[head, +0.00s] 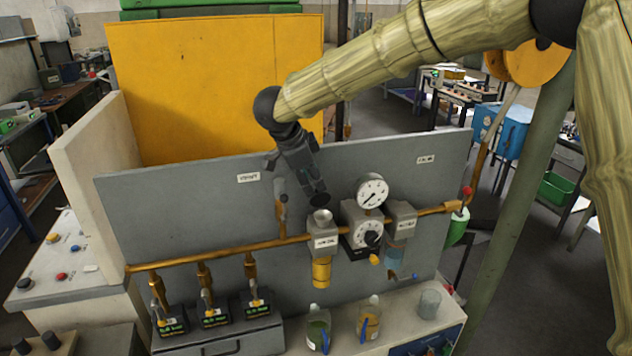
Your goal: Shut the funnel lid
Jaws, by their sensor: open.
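The funnel (321,215) is a pale round mouth on top of a small grey labelled block (322,242), which sits on the copper pipe in front of the grey panel. A dark round disc (318,200), which looks like the funnel lid, stands just behind and above the mouth. The mouth's pale inside shows, so the lid is not over it. My gripper (311,185) is dark and points down from the upper left, just above the disc. It is open with nothing seen in it. Whether it touches the disc cannot be told, as the two overlap.
A pressure gauge (372,191) and a dial block (366,228) stand close right of the funnel. A copper valve (281,205) rises on its left. The copper pipe (220,255) runs along the panel. Jugs (318,330) stand on the shelf below.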

